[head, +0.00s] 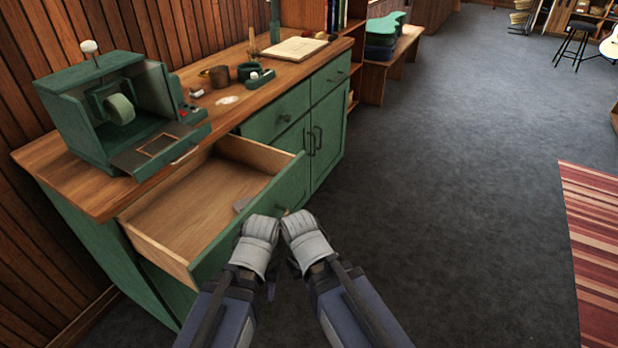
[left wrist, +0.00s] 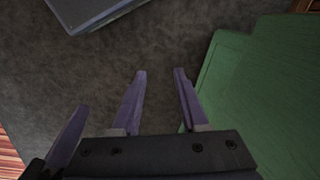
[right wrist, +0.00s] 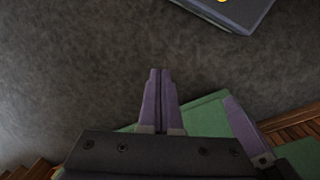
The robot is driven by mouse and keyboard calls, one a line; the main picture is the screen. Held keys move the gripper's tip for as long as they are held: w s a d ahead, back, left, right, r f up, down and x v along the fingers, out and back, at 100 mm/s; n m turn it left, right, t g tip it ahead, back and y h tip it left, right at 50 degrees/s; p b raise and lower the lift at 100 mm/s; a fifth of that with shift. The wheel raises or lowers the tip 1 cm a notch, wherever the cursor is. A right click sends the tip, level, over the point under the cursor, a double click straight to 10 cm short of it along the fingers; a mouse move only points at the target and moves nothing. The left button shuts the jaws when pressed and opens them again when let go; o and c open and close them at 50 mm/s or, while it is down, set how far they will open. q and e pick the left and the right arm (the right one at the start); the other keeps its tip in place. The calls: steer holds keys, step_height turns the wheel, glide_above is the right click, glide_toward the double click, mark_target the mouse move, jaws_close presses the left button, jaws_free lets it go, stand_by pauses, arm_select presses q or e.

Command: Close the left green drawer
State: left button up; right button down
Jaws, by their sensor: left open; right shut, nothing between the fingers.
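The left green drawer (head: 292,190) is pulled well out of the cabinet, its wooden inside showing. My right gripper (head: 302,235) is close beside the left one. In the right wrist view its fingers (right wrist: 158,76) are together with nothing between.
The wooden counter (head: 228,112) holds a green machine (head: 118,105) above the drawer, small pots and an open book (head: 294,48). A shut green drawer (head: 275,113) and cabinet doors (head: 328,135) are to the right. Grey carpet (head: 450,180) is clear; a striped rug (head: 592,240) lies at right.

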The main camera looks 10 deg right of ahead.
arm_select(q)
step_height(320, 180, up, 12)
steer(key=p, duration=1.2)
arm_select(e)
steer(key=w+d+r+m+t+y, duration=0.1)
steer(key=w+d+r+m+t, duration=0.15)
steer(key=w+r, duration=0.4)
steer(key=w+d+r+m+t+y, duration=0.1)
steer(key=w+r+m+t, duration=0.1)
steer(key=w+r+m, duration=0.45)
steer(key=w+d+r+m+t+y, duration=0.1)
steer(key=w+d+r+t, duration=0.2)
steer(key=w, duration=0.5)
steer(key=b, duration=0.8)
glide_toward(298, 185)
steer(key=d+x, duration=0.1)
steer(key=x, duration=0.3)
arm_select(q)
step_height(298, 185, down, 8)
steer(key=shift+w+d, duration=0.25)
steer(key=shift+d, duration=0.1)
arm_select(e)
steer(key=shift+w+a+f, duration=0.2)
steer(key=shift+a+f, duration=0.15)
steer(key=shift+a, duration=0.2)
arm_select(q)
steer(key=shift+r, duration=0.15)
arm_select(e)
steer(key=shift+w, duration=0.15)
